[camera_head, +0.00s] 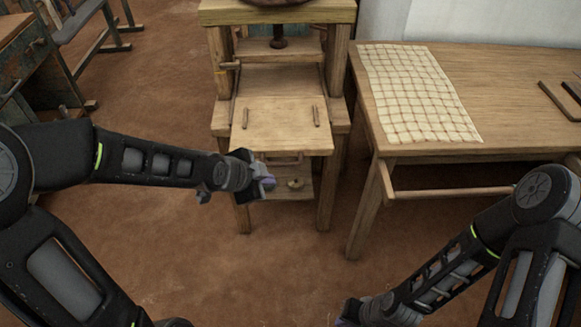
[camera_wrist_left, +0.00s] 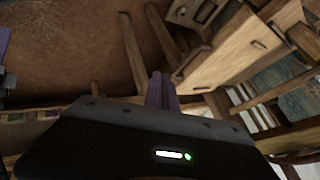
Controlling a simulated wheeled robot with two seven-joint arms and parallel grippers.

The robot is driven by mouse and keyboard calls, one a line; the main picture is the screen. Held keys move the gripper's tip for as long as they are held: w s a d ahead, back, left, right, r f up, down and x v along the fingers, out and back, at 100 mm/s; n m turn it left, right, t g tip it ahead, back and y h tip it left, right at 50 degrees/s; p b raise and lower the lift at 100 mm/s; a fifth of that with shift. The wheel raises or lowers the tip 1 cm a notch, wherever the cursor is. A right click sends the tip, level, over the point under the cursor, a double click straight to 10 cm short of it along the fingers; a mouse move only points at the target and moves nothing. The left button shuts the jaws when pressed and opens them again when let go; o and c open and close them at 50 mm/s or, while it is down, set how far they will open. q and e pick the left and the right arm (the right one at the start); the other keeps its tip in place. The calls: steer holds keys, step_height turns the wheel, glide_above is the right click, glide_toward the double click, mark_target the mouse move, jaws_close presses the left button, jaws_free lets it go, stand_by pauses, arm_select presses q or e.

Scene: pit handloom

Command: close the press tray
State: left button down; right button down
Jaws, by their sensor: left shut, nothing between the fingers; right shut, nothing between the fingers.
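The press tray (camera_head: 281,128) is a pale wooden board with two dark bars on top. It sticks out of the front of the wooden press (camera_head: 222,45), toward me. A bar handle (camera_head: 287,159) sits on its front edge. In the left wrist view the tray (camera_wrist_left: 232,58) is right of the fingers. My left gripper (camera_head: 268,181) is shut and empty, just below and in front of the tray's front left corner; contact cannot be told. Its purple fingers show in the wrist view (camera_wrist_left: 160,92). My right gripper (camera_head: 345,318) is shut and empty at the bottom edge, partly cut off.
A wooden table (camera_head: 510,125) with a gridded cloth (camera_head: 415,90) stands to the right of the press. A small drawer with a knob (camera_head: 295,184) is below the tray. A workbench (camera_head: 40,60) is at the far left. Brown floor (camera_head: 155,85) lies open left of the press.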

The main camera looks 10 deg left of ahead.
stand_by(0.4)
arm_select(q)
steer(key=w+d+f+b, duration=0.1)
steer(key=w+f, duration=0.6)
steer(key=w, duration=0.2)
steer(key=shift+w+d+b, duration=0.3)
steer(key=shift+w+b, duration=0.05)
